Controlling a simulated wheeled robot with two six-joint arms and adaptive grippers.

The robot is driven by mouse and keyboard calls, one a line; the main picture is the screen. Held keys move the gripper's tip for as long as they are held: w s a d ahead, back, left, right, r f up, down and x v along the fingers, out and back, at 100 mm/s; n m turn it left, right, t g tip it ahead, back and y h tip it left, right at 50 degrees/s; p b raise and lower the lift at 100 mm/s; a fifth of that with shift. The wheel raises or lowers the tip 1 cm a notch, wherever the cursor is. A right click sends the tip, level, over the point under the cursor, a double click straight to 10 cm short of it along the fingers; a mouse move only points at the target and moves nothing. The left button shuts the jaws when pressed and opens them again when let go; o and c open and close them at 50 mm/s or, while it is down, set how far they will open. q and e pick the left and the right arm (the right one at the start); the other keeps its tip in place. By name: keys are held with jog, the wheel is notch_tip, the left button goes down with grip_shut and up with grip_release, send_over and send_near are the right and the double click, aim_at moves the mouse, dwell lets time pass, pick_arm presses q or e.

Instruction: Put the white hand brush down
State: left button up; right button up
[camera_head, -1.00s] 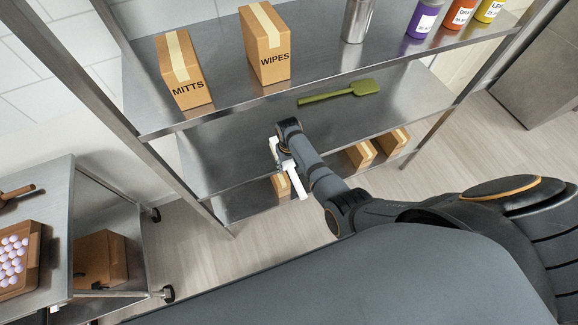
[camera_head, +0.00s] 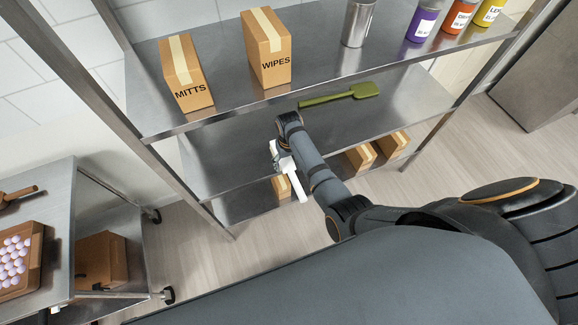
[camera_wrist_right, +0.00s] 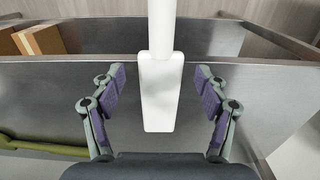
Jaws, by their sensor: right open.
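The white hand brush (camera_wrist_right: 162,95) is at the middle shelf's (camera_wrist_right: 255,95) front edge in the right wrist view. Its wide block is over the shelf and its handle points out past the edge. The brush (camera_head: 290,178) also shows in the head view, partly hidden by my right arm. My right gripper (camera_wrist_right: 161,92) is open, with one finger on each side of the block and a visible gap on both sides. I cannot tell for certain whether the brush's underside touches the shelf. My left gripper is not in view.
A green spatula (camera_head: 340,94) lies farther along the same shelf. The top shelf holds a MITTS box (camera_head: 186,75), a WIPES box (camera_head: 266,48), a metal cylinder (camera_head: 357,22) and labelled bottles. Boxes (camera_head: 361,156) stand on the shelf below. A cart (camera_head: 62,200) is at left.

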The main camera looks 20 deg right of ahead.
aim_at(289, 167)
notch_tip(289, 167, up, 4)
jog(key=shift+f, duration=0.15)
jog(key=shift+s, duration=0.15)
dwell(0.3)
